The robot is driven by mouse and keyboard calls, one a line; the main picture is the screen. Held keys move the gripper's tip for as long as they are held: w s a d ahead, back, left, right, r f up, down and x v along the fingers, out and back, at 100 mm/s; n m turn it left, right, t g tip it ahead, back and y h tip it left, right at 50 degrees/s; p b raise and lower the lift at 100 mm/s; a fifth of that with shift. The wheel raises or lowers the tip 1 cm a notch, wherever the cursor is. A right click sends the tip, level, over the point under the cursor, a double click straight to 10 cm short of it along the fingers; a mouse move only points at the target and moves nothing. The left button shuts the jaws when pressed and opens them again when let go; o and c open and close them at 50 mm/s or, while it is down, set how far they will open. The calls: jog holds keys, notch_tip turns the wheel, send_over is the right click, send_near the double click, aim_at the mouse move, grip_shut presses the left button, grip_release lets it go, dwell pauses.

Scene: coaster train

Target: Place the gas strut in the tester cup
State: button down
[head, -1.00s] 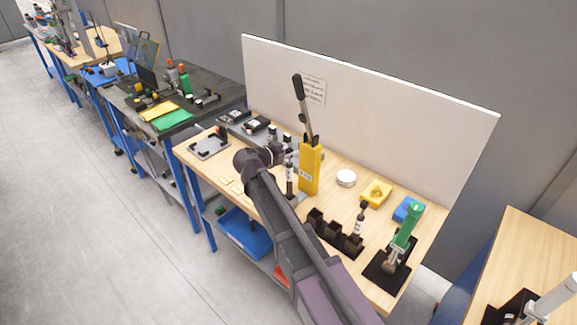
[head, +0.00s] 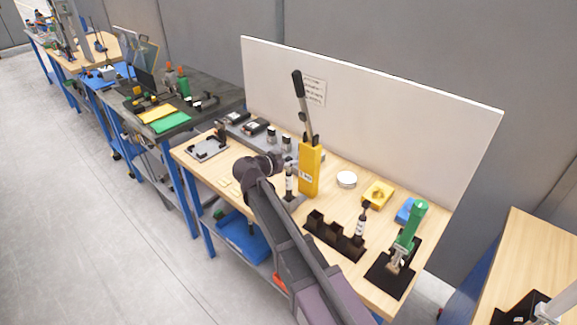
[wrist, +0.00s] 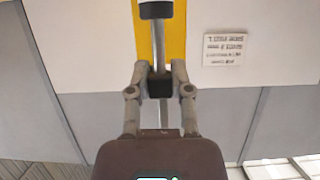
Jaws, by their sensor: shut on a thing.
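The gas strut (head: 289,182), with a white-labelled dark body, stands roughly upright just left of the yellow tester (head: 311,168). My gripper (wrist: 160,84) is shut on the strut's black collar, with the silver rod (wrist: 162,55) running through the grip in the wrist view. The tester has a long black-tipped lever. Its grey base (head: 296,202) shows under the strut; the cup is too small to make out, so I cannot tell whether the strut's lower end is in it.
A black rack (head: 334,238) holds another strut (head: 360,222) to the right. A green-handled clamp device (head: 408,236), a yellow block (head: 377,194) and a white round tin (head: 346,180) stand nearby. A white back panel (head: 400,115) closes the bench's rear.

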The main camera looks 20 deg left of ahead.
jog(key=shift+f, duration=0.15)
jog(key=c, duration=1)
grip_release()
jog(key=o, duration=0.5)
jog(key=shift+c, duration=0.2)
jog(key=shift+s+a+r, duration=0.1)
jog(key=shift+s+r, duration=0.15)
jog(key=shift+r, duration=0.05)
jog(key=p+v, duration=0.4)
jog(key=v, duration=0.7)
jog(key=shift+s+p, duration=0.2)
jog(key=shift+p, duration=0.15)
jog(key=shift+r, duration=0.1)
